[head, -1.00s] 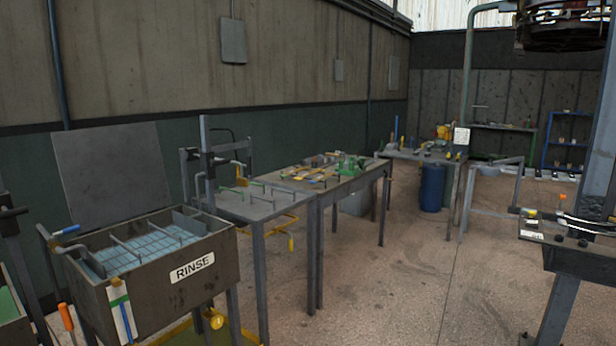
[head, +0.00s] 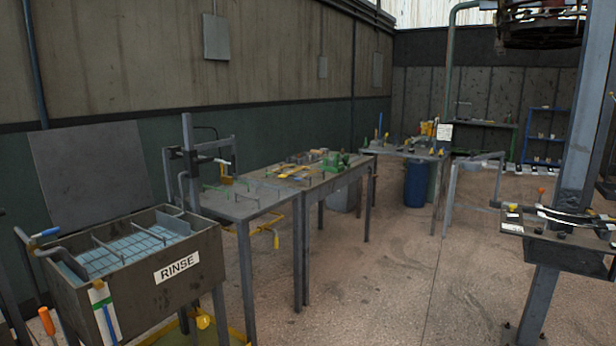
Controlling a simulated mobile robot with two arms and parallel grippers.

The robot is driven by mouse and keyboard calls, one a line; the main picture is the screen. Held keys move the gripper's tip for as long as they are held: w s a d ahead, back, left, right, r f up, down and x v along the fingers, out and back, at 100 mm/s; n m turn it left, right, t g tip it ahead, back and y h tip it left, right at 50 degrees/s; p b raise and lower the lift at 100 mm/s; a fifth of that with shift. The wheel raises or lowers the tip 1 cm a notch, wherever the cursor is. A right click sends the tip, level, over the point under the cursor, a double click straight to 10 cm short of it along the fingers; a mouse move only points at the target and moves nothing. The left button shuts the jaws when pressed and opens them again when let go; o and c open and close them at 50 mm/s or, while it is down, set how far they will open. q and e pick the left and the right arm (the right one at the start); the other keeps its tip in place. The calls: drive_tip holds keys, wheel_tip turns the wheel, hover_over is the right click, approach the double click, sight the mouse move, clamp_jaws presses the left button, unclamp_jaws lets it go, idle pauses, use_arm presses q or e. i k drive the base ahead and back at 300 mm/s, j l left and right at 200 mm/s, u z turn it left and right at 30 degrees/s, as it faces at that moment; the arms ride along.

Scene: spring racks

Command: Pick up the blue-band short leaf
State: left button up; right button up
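I cannot make out a blue-band short leaf in the head view. Long dark and pale strips, possibly leaves (head: 575,217), lie on the dark stand at the right, too small to show any band colour. Small yellow, green and grey items (head: 322,163) lie on the middle workbench, too small to tell apart. Neither of my grippers is in view.
A rinse tank (head: 135,255) with a sign stands at front left. A grey rack table (head: 245,205) and the workbench run back along the wall. A blue barrel (head: 416,184) stands under the far table. A steel post (head: 572,110) rises at right. The central floor (head: 385,270) is open.

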sight(300, 178)
drive_tip(key=i+l+z, duration=0.1)
drive_tip(key=i+z, duration=0.3)
drive_tip(key=i, duration=1.6)
drive_tip(key=i+l+u, duration=0.1)
drive_tip(key=i, duration=0.65)
drive_tip(key=i+l, duration=0.1)
drive_tip(key=i, duration=0.6)
drive_tip(key=j+u, duration=0.05)
